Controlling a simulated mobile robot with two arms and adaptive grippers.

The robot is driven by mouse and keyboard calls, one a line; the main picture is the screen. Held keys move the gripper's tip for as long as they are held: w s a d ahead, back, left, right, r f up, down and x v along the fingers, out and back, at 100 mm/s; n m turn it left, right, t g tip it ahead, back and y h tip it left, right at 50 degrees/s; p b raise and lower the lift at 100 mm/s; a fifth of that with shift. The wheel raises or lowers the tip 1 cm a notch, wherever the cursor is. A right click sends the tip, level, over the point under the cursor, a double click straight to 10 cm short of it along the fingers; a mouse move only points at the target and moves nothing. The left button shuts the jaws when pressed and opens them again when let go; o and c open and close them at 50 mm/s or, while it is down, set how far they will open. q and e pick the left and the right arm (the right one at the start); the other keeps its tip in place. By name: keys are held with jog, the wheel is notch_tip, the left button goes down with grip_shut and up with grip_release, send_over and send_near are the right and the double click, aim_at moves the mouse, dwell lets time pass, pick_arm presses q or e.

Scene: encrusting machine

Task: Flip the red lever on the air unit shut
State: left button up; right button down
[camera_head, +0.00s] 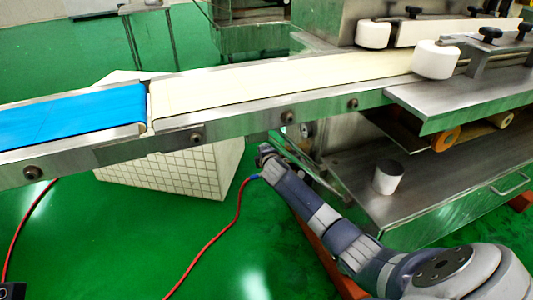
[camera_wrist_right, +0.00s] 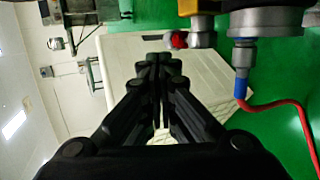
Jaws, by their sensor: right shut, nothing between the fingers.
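The red lever (camera_wrist_right: 179,39) shows as a small red piece in the right wrist view, just right of my fingertips, beside a metal fitting. The air unit (camera_wrist_right: 265,20) is at the top right of that view, with a yellow ring, grey metal parts and a blue hose fitting (camera_wrist_right: 240,85). My right gripper (camera_wrist_right: 158,60) is shut and empty, its fingertips close to the lever. I cannot tell whether they touch it. In the head view my right arm reaches below the conveyor, and the lever cannot be made out. My left gripper is not in view.
The conveyor (camera_head: 270,90), with a blue belt (camera_head: 70,115) on the left, crosses above my right arm's end. A white tiled box (camera_head: 185,170) stands below it. A red hose (camera_head: 225,230) runs across the green floor. A metal machine shelf (camera_head: 430,200) lies to the right.

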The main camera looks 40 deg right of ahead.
jog(key=shift+v, duration=1.9)
